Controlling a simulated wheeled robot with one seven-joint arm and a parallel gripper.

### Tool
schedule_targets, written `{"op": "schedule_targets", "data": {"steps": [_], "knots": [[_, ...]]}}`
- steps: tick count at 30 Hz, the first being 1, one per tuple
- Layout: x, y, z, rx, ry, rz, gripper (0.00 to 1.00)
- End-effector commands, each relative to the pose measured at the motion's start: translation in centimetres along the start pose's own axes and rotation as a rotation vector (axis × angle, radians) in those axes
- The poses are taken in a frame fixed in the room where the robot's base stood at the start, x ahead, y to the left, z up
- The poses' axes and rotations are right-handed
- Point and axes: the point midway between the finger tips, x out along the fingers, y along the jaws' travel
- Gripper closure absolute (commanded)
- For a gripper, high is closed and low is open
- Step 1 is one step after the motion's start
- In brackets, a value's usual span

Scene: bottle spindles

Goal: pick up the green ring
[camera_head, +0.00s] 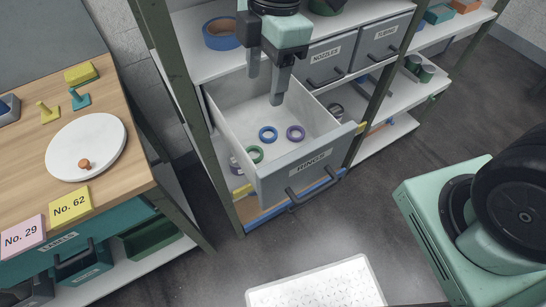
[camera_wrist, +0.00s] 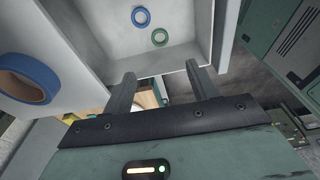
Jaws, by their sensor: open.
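The green ring (camera_head: 261,155) lies on the floor of an open drawer labelled RINGS (camera_head: 307,172), close to its front left corner. A blue ring (camera_head: 268,141) and a purple ring (camera_head: 301,133) lie beside it. My gripper (camera_head: 265,86) is open and empty, pointing down above the back part of the drawer. The wrist view shows the green ring (camera_wrist: 152,37) and the blue ring (camera_wrist: 134,17) beyond my two spread fingers (camera_wrist: 160,72). The purple ring is not visible there.
A large blue roll (camera_head: 221,46) sits on the shelf left of my gripper; it also shows in the wrist view (camera_wrist: 45,92). Closed drawers labelled NOZZLES (camera_head: 327,55) and TUBING are to the right. A wooden table (camera_head: 120,160) stands at the left.

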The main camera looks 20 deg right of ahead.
Motion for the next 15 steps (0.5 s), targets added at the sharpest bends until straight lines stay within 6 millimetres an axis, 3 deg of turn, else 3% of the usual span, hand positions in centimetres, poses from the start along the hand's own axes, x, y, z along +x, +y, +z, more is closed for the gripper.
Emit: {"op": "schedule_targets", "data": {"steps": [5,15], "knots": [[1.4,0.2,0.0,-0.024,0.002,-0.004,0.41],[8.3,0.1,-0.1,-0.023,0.0,-0.006,0.41]]}}
